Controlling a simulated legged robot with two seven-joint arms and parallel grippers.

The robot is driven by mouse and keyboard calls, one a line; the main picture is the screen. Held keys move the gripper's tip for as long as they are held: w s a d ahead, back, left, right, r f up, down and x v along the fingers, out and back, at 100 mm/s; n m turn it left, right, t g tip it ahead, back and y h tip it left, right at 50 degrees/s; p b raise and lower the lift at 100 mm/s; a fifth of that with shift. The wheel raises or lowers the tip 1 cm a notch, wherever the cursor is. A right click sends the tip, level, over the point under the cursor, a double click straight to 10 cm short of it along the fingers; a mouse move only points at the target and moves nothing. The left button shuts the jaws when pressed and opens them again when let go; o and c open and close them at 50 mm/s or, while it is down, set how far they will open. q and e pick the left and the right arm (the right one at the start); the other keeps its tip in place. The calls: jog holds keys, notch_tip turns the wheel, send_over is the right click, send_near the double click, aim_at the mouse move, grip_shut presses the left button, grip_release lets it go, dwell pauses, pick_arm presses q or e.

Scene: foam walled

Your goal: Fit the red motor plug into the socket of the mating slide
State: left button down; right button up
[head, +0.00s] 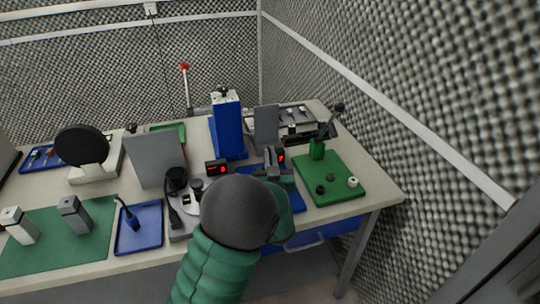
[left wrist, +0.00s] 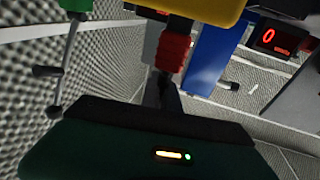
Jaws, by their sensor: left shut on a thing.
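The red motor plug (left wrist: 172,52) shows in the left wrist view as a ribbed red body, with a dark part at its upper end. My left gripper (left wrist: 168,90) is shut on it from below in that view. In the head view my left gripper (head: 274,162) is over the blue tray area, right of the tall blue block, and my arm covers much around it. A yellow part (left wrist: 205,12) lies close above the plug in the wrist view. I cannot tell whether it belongs to the mating slide, whose socket I cannot make out. My right gripper is not in view.
A tall blue block (head: 227,130) and grey panel (head: 266,127) stand behind the gripper. A small display (head: 217,168) is to its left, a green board (head: 330,182) with an upright post to its right. Foam walls close off the back and right.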

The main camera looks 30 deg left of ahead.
pick_arm(q)
jog(key=shift+f+b, duration=0.8)
jog(key=shift+f, duration=0.2)
jog(key=c, duration=1.5)
grip_release()
jog(key=p+v, duration=0.2)
jog(key=v, duration=1.5)
jog(key=shift+w+f+p, duration=0.15)
jog(key=shift+p, duration=0.15)
